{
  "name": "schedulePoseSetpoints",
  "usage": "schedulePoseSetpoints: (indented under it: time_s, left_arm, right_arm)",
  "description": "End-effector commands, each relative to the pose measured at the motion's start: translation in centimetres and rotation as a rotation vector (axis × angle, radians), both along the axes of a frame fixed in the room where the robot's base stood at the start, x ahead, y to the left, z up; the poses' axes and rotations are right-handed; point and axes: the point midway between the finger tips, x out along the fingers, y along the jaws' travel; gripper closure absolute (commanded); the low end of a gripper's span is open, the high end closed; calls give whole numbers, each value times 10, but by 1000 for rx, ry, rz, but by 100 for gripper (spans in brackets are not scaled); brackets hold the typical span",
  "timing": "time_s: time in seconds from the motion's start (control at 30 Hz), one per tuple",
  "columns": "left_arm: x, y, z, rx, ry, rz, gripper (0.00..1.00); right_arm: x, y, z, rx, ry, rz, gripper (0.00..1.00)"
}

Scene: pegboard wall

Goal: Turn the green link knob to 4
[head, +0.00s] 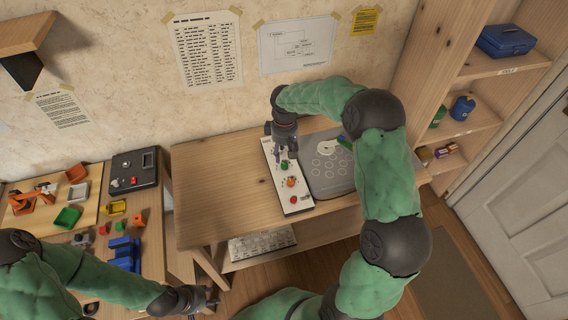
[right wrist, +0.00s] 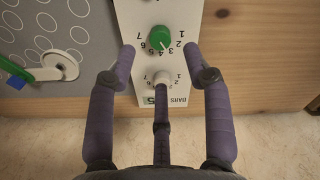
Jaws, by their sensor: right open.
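The green knob (right wrist: 160,38) sits on a white panel (right wrist: 151,16) with numbers 1 to 7 printed around it. Its pale mark points toward the 3 and 4; I cannot tell which exactly. In the head view the green knob (head: 284,164) shows just below my right gripper (head: 284,152). In the right wrist view my right gripper (right wrist: 160,55) is open, its fingertips apart on either side of the panel, near the green knob, holding nothing. My left gripper (head: 210,298) is low at left, away from the panel; its fingers are too small to read.
A white knob (right wrist: 162,78) is beside the green one, close between my right fingers. An orange knob (head: 291,182) and red knob (head: 293,199) are further along the panel. A grey board (head: 328,180) lies right of it. The wooden table (head: 215,190) is bare at left.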

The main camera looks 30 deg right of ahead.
Motion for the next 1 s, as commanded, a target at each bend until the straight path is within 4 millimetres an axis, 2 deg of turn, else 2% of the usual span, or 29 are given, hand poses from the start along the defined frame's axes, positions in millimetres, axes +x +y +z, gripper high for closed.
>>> schedulePoseSetpoints:
  time_s: [0.03, 0.1, 0.3, 0.5, 0.77, 0.93, 0.97, 1.0]
  left_arm:
    - [0, 0, -5, 0, 0, 0, 60]
    - [0, 0, -9, 0, 0, 0, 60]
    - [0, 0, -16, 0, 0, 0, 60]
    - [0, 0, -18, 0, 0, 0, 60]
    - [0, 0, -18, 0, 0, 0, 60]
    - [0, 0, -18, 0, 0, 0, 60]
    - [0, 0, -18, 0, 0, 0, 60]
    - [0, 0, -18, 0, 0, 0, 60]
  right_arm:
    - [-1, 0, -13, 1, 4, 0, 49]
    - [-1, 0, -25, 0, 3, 0, 49]
    - [0, 0, -50, 1, 1, 0, 49]
    - [0, 0, -59, 0, 0, -1, 49]
    - [0, 0, -60, 0, 0, 0, 49]
    - [0, 0, -60, 0, 0, 0, 94]
    - [0, 0, -60, 0, 0, 0, 100]
    - [0, 0, -60, 0, 0, 0, 100]
